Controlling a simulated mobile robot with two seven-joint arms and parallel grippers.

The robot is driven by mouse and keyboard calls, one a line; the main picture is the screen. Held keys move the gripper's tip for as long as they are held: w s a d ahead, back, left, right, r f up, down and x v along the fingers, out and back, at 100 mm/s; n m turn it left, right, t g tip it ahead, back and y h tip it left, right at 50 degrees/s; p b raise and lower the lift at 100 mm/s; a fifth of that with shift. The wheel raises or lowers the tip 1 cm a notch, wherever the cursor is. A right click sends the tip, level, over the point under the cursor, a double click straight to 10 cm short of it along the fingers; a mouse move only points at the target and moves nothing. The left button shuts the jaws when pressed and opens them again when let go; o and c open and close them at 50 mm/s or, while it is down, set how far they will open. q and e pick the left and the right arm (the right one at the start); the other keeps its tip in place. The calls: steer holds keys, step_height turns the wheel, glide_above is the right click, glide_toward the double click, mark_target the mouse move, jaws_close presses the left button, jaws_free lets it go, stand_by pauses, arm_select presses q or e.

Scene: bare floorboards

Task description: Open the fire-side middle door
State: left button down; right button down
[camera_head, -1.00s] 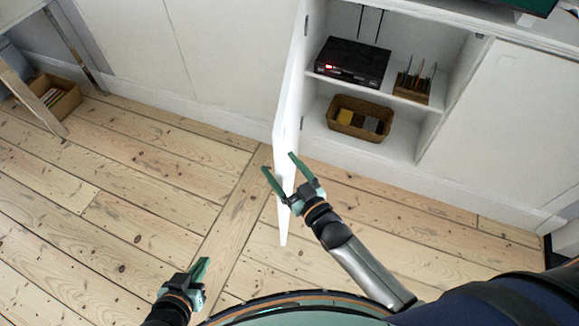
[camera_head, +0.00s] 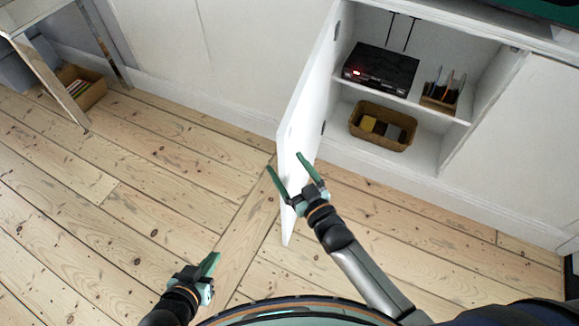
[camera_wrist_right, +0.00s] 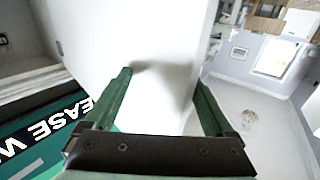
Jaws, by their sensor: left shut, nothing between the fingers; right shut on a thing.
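The white cabinet door (camera_head: 303,118) stands open, swung out from the left side of a lit compartment. My right gripper (camera_head: 287,163) has one finger on each side of the door's free edge and is shut on it. In the right wrist view the door panel (camera_wrist_right: 130,35) lies between the two green fingers of this gripper (camera_wrist_right: 160,90). My left gripper (camera_head: 211,268) is shut and empty, low over the floor to the left, apart from the door.
The open compartment holds a black box with a red light (camera_head: 380,68), a small rack (camera_head: 440,92) and a wicker basket (camera_head: 383,126). A wooden-legged piece of furniture (camera_head: 50,85) and a box (camera_head: 82,88) stand at far left. Floorboards (camera_head: 130,190) left of the door are clear.

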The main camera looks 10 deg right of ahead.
steer(key=shift+w+d+r, duration=0.2)
steer(key=shift+w+d, duration=0.2)
steer(key=shift+c, duration=1.4)
jaws_free()
steer(key=shift+w+f, duration=0.1)
steer(key=shift+w, duration=0.05)
steer(key=shift+c, duration=0.8)
steer(key=c, duration=0.3)
steer(key=p+v, duration=0.2)
steer(key=v, duration=0.9)
steer(key=shift+s, duration=0.4)
steer(key=shift+s+d, duration=0.15)
steer(key=shift+s, duration=0.35)
